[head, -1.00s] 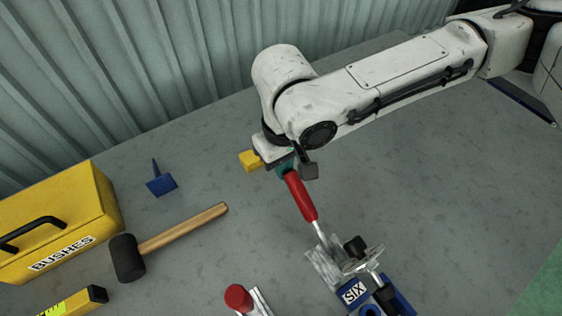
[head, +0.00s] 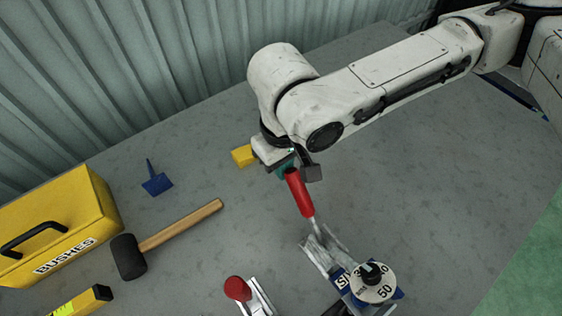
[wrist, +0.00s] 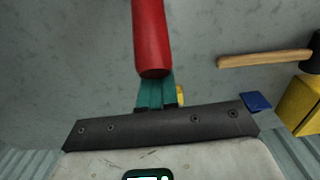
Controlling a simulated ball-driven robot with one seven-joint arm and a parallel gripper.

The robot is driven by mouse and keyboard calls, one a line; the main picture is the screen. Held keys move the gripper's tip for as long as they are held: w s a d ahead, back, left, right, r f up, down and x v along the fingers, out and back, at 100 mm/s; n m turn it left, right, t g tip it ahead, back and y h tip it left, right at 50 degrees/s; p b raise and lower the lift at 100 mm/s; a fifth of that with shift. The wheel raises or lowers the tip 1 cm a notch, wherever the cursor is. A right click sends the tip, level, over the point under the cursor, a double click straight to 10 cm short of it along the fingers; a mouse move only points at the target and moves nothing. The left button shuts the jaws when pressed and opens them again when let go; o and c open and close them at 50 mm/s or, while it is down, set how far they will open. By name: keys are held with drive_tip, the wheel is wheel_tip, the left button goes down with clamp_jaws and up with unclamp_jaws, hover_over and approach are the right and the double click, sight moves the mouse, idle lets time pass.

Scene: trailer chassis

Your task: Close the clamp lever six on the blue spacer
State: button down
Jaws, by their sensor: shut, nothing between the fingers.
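The clamp lever has a red handle (head: 299,193) that slopes from my gripper down to a metal clamp body (head: 318,252). The clamp stands by the blue spacer (head: 398,294), whose SIX label (head: 341,279) is partly covered. A round pale disc (head: 373,284) marked 50, with a black knob, lies face up over the spacer. My gripper (head: 287,168) is shut at the handle's upper end with nothing between its fingers. In the wrist view its teal fingers (wrist: 156,95) are together just beyond the end of the red handle (wrist: 150,40); whether they touch it I cannot tell.
A second red-handled clamp (head: 238,289) stands at the bottom centre. A mallet (head: 170,237), a yellow BUSHES box (head: 85,215), a blue piece (head: 157,184) and a yellow block (head: 243,156) lie to the left. The grey surface right of the lever is clear.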

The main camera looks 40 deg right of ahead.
sight(294, 172)
drive_tip(key=shift+s+r, duration=0.1)
drive_tip(key=shift+s+r+p, duration=0.45)
drive_tip(key=shift+s+p, duration=0.05)
drive_tip(key=shift+s, duration=0.15)
drive_tip(key=shift+s+r+p, duration=0.4)
drive_tip(key=shift+s+p, duration=0.05)
drive_tip(key=shift+s, duration=0.35)
drive_tip(key=shift+s+r, duration=0.1)
drive_tip(key=shift+s+r+p, duration=0.35)
drive_tip(key=shift+s+p, duration=0.05)
drive_tip(key=shift+s, duration=0.45)
drive_tip(key=shift+s+r+p, duration=0.15)
drive_tip(key=shift+s+p, duration=0.1)
drive_tip(key=shift+p, duration=0.55)
drive_tip(key=shift+s+r+p, duration=0.2)
drive_tip(key=shift+s+p, duration=0.25)
drive_tip(key=shift+p, duration=0.6)
drive_tip(key=shift+s+f, duration=0.1)
drive_tip(key=shift+s, duration=0.05)
drive_tip(key=shift+s+p, duration=0.1)
drive_tip(key=shift+p, duration=0.3)
